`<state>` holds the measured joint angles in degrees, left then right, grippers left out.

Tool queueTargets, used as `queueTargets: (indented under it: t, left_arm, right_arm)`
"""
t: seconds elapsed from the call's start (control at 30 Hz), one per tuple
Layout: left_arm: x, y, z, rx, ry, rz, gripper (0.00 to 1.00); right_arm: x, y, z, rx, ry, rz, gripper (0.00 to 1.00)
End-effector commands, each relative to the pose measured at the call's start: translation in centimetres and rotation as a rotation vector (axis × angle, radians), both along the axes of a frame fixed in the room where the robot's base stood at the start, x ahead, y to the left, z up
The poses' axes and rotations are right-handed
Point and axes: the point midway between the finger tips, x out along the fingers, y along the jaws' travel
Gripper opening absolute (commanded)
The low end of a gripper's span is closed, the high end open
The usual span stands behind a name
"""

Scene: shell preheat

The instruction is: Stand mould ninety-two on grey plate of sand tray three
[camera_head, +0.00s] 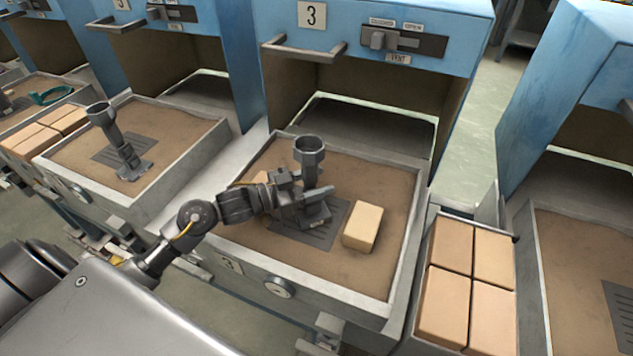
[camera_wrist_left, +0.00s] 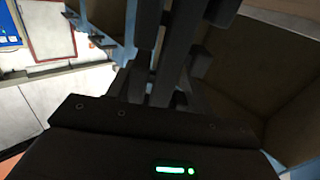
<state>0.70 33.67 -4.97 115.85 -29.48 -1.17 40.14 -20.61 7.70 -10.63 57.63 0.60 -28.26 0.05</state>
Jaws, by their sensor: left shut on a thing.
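A dark grey mould (camera_head: 309,158), with a round cup on top, a stem and a square foot, stands about upright over the grey plate (camera_head: 327,234) of sand tray three (camera_head: 397,228). My left gripper (camera_head: 316,192) reaches in from the left and is shut on the mould's stem. The foot is at the plate's upper part; I cannot tell whether it touches. No number is readable on the mould. In the left wrist view the dark gripper fingers (camera_wrist_left: 182,45) show, but the mould cannot be made out clearly. My right gripper is not in view.
A tan brick (camera_head: 363,226) lies on the sand right of the plate; another sits partly hidden behind my gripper. The left tray (camera_head: 190,160) holds a similar mould (camera_head: 120,142) on its plate. Bricks (camera_head: 470,280) fill a bin at right. Oven three (camera_head: 375,35) stands behind.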

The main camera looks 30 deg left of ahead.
Motion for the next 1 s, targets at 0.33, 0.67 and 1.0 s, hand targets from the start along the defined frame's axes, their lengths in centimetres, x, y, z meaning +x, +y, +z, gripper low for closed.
queueTargets:
  t: [0.33,0.67,1.0]
  left_arm:
    - [0.0,0.0,-0.2,0.001,-0.001,0.000,0.58]
    - [0.0,0.0,-0.2,0.001,-0.001,0.000,0.73]
    - [-2.6,2.2,-0.1,0.004,0.003,-0.001,0.73]
  right_arm:
    - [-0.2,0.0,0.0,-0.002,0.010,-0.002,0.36]
    - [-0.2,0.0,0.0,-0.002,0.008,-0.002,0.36]
    - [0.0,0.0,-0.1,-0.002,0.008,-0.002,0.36]
